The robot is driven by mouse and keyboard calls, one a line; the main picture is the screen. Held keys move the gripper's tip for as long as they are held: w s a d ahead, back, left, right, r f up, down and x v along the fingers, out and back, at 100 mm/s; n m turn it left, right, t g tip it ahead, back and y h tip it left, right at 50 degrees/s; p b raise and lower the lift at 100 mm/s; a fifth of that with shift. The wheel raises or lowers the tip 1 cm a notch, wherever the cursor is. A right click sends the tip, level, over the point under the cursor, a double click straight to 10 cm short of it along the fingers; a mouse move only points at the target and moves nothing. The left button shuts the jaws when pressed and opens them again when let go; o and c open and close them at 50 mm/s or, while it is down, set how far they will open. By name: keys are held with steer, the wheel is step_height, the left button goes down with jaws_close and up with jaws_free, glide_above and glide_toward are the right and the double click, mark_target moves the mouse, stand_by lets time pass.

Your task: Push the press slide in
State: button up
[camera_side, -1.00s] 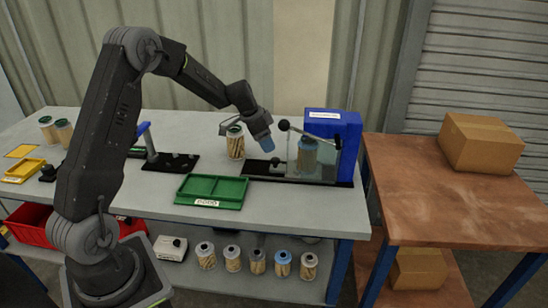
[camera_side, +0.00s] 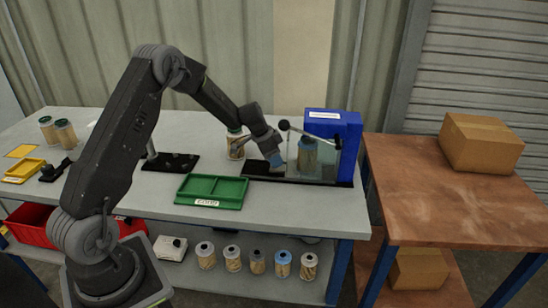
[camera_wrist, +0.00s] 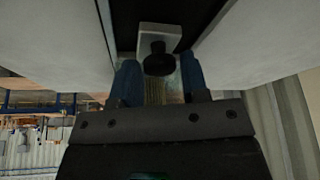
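The press (camera_side: 333,128) is a blue housing at the right end of the bench, with a black rail (camera_side: 256,169) running out to its left. A clear guard stands before it, and a cartridge (camera_side: 307,160) shows upright behind the guard. In the wrist view the press slide (camera_wrist: 147,32) is a pale block with a black knob (camera_wrist: 158,60) facing me. My gripper (camera_side: 277,161) is low over the rail, just left of the guard. In the wrist view its blue fingers (camera_wrist: 160,82) are apart, with the knob between or just beyond their tips; contact is unclear.
A cartridge (camera_side: 235,146) stands behind my gripper's left side. A green tray (camera_side: 212,190) lies in front, and a black fixture (camera_side: 172,162) lies to the left.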

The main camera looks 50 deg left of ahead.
mark_target(289, 168)
jaws_close()
steer(key=shift+w+d, duration=1.6)
jaws_free()
steer(key=shift+w, duration=0.1)
steer(key=o, duration=0.4)
steer(key=shift+c, duration=0.2)
steer(key=v, duration=1.4)
steer(key=shift+s, duration=0.2)
steer(key=shift+a+f, duration=0.1)
